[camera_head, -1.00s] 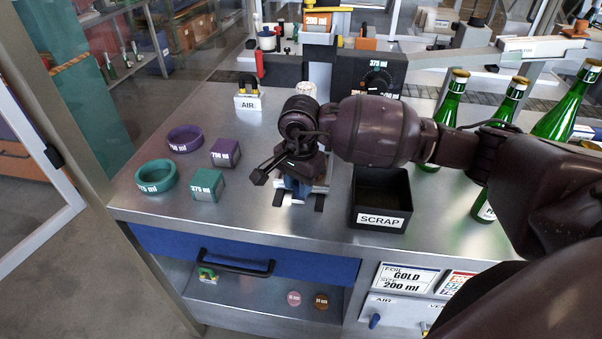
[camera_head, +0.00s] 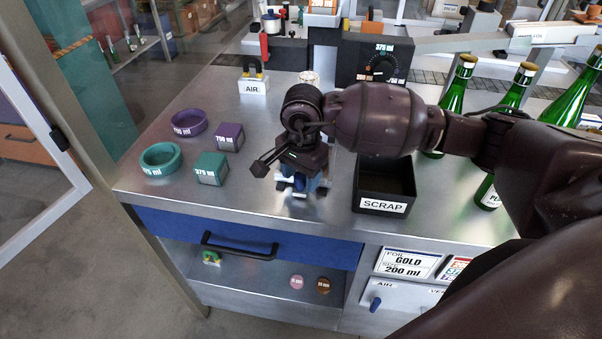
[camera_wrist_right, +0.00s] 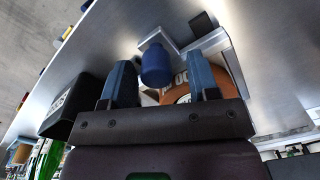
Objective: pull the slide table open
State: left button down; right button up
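My right gripper (camera_head: 292,178) is over the metal bench, left of the black scrap bin. Its arm comes in from the right and hides much of what is beneath it. Part of a small metal fixture with blue parts, apparently the slide table (camera_head: 318,190), shows below the gripper. In the right wrist view, the two blue fingers of the right gripper (camera_wrist_right: 162,80) are apart. A blue knob (camera_wrist_right: 155,65) on a silver bracket (camera_wrist_right: 153,38) shows between and beyond them. I see no finger touching the knob. My left gripper is not in view.
The scrap bin (camera_head: 384,183) stands close to the right of the gripper. Green bottles (camera_head: 455,98) stand further right. Purple and teal rings and blocks, including a teal block (camera_head: 210,168), lie at left. A blue drawer (camera_head: 180,226) is under the bench edge.

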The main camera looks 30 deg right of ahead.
jog(key=shift+r, duration=0.15)
notch_tip(320, 180, up, 11)
jog(key=shift+f, duration=0.2)
dwell(0.4)
jog(key=shift+s, duration=0.1)
dwell(0.3)
